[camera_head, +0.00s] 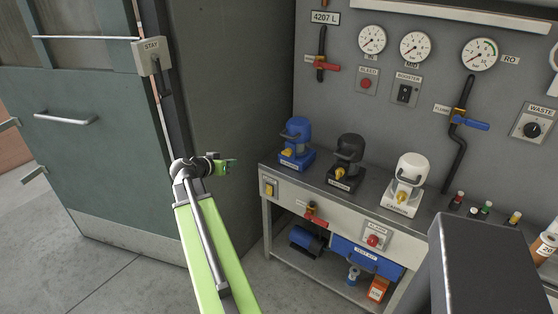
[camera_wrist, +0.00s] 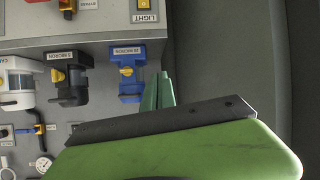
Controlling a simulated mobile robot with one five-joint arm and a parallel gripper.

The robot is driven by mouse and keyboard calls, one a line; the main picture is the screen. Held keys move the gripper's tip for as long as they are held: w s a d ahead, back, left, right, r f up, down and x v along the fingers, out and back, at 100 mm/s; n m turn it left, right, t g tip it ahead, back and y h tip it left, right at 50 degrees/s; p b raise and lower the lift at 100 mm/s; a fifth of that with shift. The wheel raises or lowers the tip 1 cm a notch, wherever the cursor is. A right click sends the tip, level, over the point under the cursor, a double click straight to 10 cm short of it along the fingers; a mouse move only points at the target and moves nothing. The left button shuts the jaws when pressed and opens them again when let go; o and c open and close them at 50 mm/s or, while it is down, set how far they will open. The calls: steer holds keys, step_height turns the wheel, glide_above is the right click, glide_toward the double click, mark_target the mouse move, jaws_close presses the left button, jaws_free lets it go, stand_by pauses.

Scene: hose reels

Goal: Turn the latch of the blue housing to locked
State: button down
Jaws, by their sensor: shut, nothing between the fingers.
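The blue housing (camera_head: 297,138) stands at the left end of the grey bench, with a small yellow latch (camera_head: 287,153) low on its front. In the wrist view, which is turned over, the blue housing (camera_wrist: 131,85) hangs left of my fingers with its yellow latch (camera_wrist: 126,71) near the label. I cannot tell from these frames whether the latch is at locked. My gripper (camera_head: 230,167) is left of the blue housing and apart from it. In the wrist view my gripper (camera_wrist: 158,92) has its green fingers together and empty, beside the housing.
A black housing (camera_head: 350,150) and a white housing (camera_head: 411,168) stand to the right on the bench (camera_head: 375,207), each with a yellow latch. Gauges and pipes with valves are on the wall behind. A green door (camera_head: 95,150) is at left. The floor before the bench is clear.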

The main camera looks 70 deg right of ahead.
steer(key=s+d+r+m+g+h, duration=0.2)
steer(key=s+d+r+m, duration=0.1)
steer(key=s+d, duration=0.65)
steer(key=b, duration=0.3)
glide_above(287, 153)
steer(key=w+a, duration=0.2)
steer(key=w, duration=0.1)
step_height(287, 153, down, 2)
step_height(287, 153, down, 3)
steer(key=b, duration=0.3)
steer(key=shift+d+f, duration=0.1)
steer(key=shift+f, duration=0.1)
steer(key=shift+f+b, duration=0.45)
steer(key=shift+b, duration=0.25)
